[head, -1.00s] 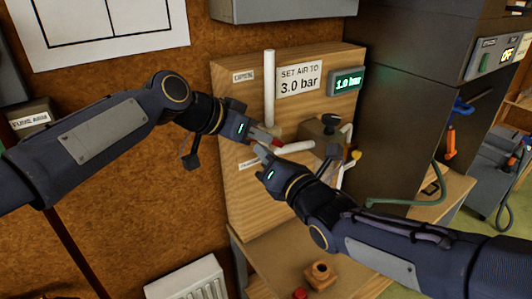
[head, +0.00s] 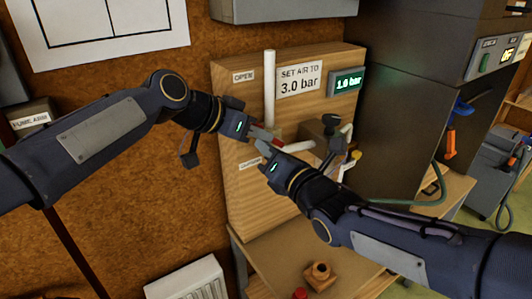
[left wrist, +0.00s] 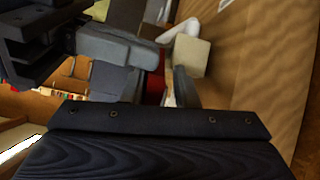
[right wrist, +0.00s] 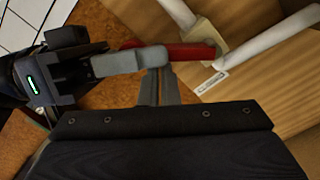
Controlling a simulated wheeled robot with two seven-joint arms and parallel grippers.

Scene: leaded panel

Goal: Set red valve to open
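The red valve handle (right wrist: 185,51) reaches out from a beige valve body (right wrist: 208,36) on the wooden panel. In the head view the handle (head: 273,139) is partly hidden by my grippers. My left gripper (head: 262,134) is at the handle. In the left wrist view its grey fingers (left wrist: 156,88) stand on either side of the red, with a slim gap on one side, so it looks open around the handle. My right gripper (head: 262,147) is just below. In the right wrist view its fingers (right wrist: 160,75) are together and empty, close under the handle and the left finger.
White pipes (head: 269,85) run up and right from the valve. The panel (head: 245,205) carries an OPEN label (head: 243,76), a lower label (head: 249,163), a "SET AIR TO 3.0 bar" sign (head: 299,79) and a 1.0 bar display (head: 346,82). A dark knob (head: 330,120) is right.

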